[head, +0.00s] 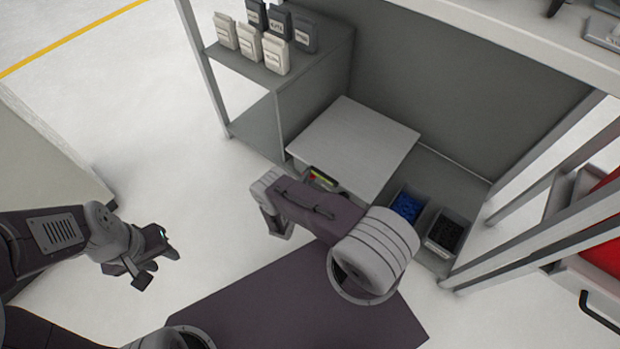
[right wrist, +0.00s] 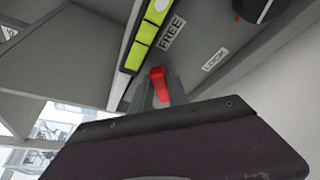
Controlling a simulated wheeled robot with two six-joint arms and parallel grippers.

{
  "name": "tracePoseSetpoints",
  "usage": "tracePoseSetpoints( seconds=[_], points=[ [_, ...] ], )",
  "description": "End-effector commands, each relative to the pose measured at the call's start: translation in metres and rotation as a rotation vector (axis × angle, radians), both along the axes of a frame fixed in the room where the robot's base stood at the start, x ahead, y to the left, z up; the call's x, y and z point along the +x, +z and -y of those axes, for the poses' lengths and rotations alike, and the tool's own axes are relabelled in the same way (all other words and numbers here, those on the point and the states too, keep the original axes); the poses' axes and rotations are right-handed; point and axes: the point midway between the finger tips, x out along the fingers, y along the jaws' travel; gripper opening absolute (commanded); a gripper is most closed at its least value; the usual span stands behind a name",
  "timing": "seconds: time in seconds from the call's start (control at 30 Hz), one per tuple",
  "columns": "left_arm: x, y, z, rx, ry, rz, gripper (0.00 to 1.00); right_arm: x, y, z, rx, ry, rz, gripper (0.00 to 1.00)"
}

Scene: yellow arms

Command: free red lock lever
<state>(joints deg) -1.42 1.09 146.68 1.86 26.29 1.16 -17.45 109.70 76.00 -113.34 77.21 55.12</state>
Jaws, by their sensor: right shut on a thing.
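The red lock lever (right wrist: 160,85) shows in the right wrist view, in front of a grey panel with the labels FREE (right wrist: 171,33) and LOCK (right wrist: 214,60). My right gripper (right wrist: 161,92) is shut on the lever, with a grey finger on each side of it. Its dark body fills the bottom of that view and hides part of the panel. In the head view my right arm covers this gripper. My left gripper (head: 152,266) is at the left in the head view, above the floor and far from the lever; its finger gap is unclear.
A yellow-green strip (right wrist: 142,40) runs beside the FREE label. In the head view the lever's unit has a pale flat top (head: 355,145). A blue-filled bin (head: 406,206) and a dark-filled bin (head: 446,232) stand to its right.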

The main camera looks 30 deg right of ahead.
Motion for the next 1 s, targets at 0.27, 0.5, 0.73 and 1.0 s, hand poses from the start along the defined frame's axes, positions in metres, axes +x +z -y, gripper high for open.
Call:
tracePoseSetpoints(
  seconds=[0.27, 0.5, 0.73, 1.0],
  points=[
    [-0.0001, 0.0024, 0.0, 0.0, 0.0, 0.0, 0.36, 0.0019, 0.0017, -0.0009, -0.019, 0.0, -0.05, 0.0],
    [-0.0001, 0.0024, 0.0, 0.0, 0.0, 0.0, 0.36, 0.002, 0.0016, -0.001, -0.022, 0.001, -0.055, 0.0],
    [0.0, 0.0024, 0.0001, 0.0, 0.0, 0.0, 0.36, 0.0022, 0.0016, -0.0009, -0.023, 0.001, -0.055, 0.31],
    [0.0, 0.0025, -0.0001, 0.0, 0.0, 0.0, 0.36, 0.0019, 0.0018, -0.0008, -0.022, 0.0, -0.054, 0.42]
  ],
)
